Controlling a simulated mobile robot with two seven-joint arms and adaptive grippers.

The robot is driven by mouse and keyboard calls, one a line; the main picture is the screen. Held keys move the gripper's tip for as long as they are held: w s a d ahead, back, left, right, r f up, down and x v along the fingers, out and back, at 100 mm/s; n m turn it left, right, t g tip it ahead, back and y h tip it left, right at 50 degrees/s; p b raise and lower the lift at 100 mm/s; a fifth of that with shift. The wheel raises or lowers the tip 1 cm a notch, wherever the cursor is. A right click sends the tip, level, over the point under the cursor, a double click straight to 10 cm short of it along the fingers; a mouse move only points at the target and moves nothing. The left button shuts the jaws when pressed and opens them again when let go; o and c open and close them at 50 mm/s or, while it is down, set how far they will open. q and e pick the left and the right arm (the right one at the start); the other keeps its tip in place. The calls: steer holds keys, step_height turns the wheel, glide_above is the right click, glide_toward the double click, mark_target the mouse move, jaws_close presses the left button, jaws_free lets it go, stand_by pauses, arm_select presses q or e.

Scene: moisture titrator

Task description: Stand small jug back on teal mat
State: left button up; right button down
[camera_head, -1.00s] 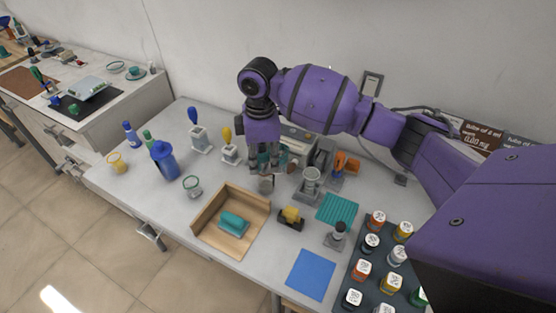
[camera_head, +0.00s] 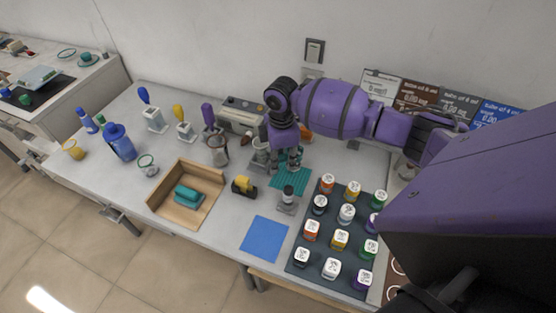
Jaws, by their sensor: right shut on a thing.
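My right gripper (camera_head: 289,160) points down over the back part of the teal mat (camera_head: 291,183). It is shut on the small jug, which is mostly hidden between the fingers and hard to make out. I cannot tell whether the jug touches the mat. The front of the mat is bare. My left gripper is not in view.
A grey stand (camera_head: 260,157) is close left of the gripper, and a small grey-and-black device (camera_head: 288,197) is at the mat's front edge. A dark tray (camera_head: 325,238) of labelled jars lies to the right. A blue mat (camera_head: 264,239) in front is clear. A wooden tray (camera_head: 207,205) lies left.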

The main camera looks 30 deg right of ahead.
steer(key=shift+w+a, duration=0.15)
steer(key=shift+w, duration=0.1)
steer(key=shift+w+a, duration=0.1)
steer(key=shift+r, duration=0.1)
steer(key=shift+f, duration=0.9)
step_height(320, 180, down, 2)
steer(key=shift+f+b, duration=0.25)
steer(key=shift+b, duration=0.35)
steer(key=shift+f, duration=0.8)
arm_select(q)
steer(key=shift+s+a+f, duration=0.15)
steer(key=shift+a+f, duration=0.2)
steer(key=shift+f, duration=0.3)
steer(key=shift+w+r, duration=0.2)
